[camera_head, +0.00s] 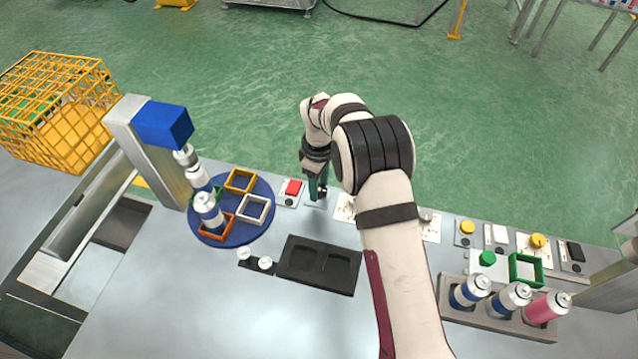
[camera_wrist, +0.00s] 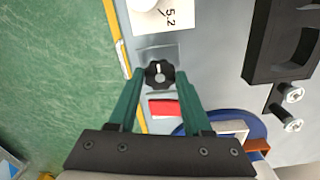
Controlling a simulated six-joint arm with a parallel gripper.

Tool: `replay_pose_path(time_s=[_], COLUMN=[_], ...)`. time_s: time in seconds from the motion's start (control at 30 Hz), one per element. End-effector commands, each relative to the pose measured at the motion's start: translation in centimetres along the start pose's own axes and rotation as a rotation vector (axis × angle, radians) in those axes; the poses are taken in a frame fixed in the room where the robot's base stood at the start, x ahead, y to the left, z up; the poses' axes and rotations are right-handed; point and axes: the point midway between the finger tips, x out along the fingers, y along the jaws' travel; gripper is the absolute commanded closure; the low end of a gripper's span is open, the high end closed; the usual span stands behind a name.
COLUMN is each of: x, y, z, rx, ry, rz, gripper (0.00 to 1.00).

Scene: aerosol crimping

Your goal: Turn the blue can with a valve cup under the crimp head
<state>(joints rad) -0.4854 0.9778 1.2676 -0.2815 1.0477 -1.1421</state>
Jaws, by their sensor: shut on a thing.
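The blue turntable (camera_head: 233,233) carries square nests in orange (camera_head: 231,233), white (camera_head: 252,209), yellow (camera_head: 240,180) and green. A blue and white can (camera_head: 208,215) stands in the orange nest; I cannot tell whether its top has a valve cup. The crimp head (camera_head: 186,157) hangs below a blue block on a grey column, above the left back of the turntable. The green nest is mostly hidden there. My gripper (camera_head: 318,192) points down beside the turntable. In the wrist view its green fingers (camera_wrist: 159,80) are shut on a black knob (camera_wrist: 158,73).
A red button (camera_head: 292,188) sits between knob and turntable. A rack (camera_head: 480,318) at the right holds two blue cans and a pink one. A yellow crate (camera_head: 60,110) is at the left.

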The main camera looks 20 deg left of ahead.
Motion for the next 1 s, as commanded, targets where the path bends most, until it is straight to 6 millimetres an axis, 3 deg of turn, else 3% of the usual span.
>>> replay_pose_path(time_s=[0.27, 1.0], x=[-0.06, -0.08], y=[-0.01, -0.03], z=[-0.01, -0.03], rx=[0.154, 0.852], ry=[0.0, 0.0], rz=[0.0, 0.0], gripper=[1.0, 1.0])
